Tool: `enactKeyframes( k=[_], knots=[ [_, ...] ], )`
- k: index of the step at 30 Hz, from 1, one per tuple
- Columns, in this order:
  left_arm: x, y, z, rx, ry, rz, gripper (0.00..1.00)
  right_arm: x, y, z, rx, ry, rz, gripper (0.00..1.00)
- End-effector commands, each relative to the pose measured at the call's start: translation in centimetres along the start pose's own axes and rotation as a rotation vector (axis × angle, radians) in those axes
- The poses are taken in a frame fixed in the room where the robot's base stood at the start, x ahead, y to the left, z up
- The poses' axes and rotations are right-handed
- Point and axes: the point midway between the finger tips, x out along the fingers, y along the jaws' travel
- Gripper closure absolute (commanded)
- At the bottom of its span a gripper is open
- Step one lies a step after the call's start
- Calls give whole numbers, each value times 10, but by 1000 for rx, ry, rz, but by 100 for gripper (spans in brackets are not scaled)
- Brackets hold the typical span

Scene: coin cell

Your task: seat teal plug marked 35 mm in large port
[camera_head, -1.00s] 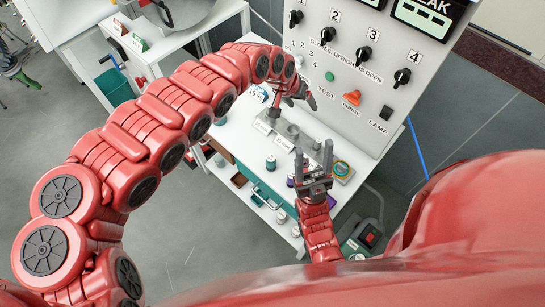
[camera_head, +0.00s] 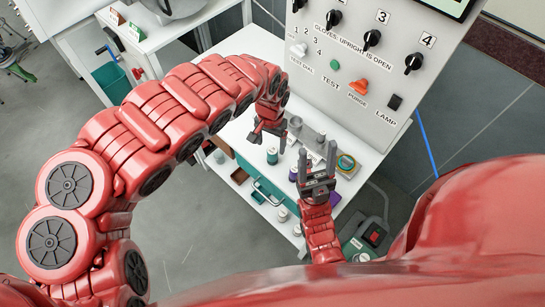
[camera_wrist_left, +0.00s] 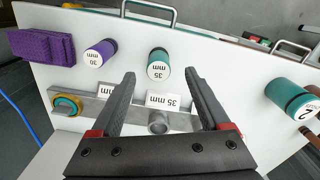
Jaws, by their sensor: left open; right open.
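The teal plug (camera_wrist_left: 159,64) with a white end marked 35 mm stands on the white bench in the left wrist view; it also shows in the head view (camera_head: 272,155). A grey metal bar (camera_wrist_left: 185,121) carries a round port (camera_wrist_left: 158,123) beside a 35 mm card (camera_wrist_left: 165,101). My left gripper (camera_head: 267,137) is open and empty; in the left wrist view its fingertips (camera_wrist_left: 160,80) are spread to either side of the plug's line, apart from it. My right gripper (camera_head: 318,160) is open and empty, pointing up over the bench's right side.
A purple plug (camera_wrist_left: 100,53) and purple cloth (camera_wrist_left: 40,47) lie to the plug's left. A teal-and-yellow ring (camera_wrist_left: 67,105) is at the bar's left end. A larger teal cylinder (camera_wrist_left: 290,96) is at right. The control panel (camera_head: 375,75) rises behind the bench.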

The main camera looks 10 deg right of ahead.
Motion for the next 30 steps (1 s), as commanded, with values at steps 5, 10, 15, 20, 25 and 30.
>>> enactKeyframes(
  k=[5,10,15,20,25,30],
  knots=[
    [10,1,0,1,0,1,21,2,0,0,0,0,0,41],
    [23,4,-1,2,-3,4,21,6,0,-1,0,0,0,41],
    [44,5,-4,1,-4,3,21,12,1,-2,0,0,0,41],
    [58,4,-5,2,-1,3,21,14,1,-2,0,0,0,41],
    [61,2,-5,1,1,-1,21,14,1,-2,0,0,0,41],
    [61,2,-5,1,1,-1,28,14,1,-2,0,0,0,41]
  ],
)
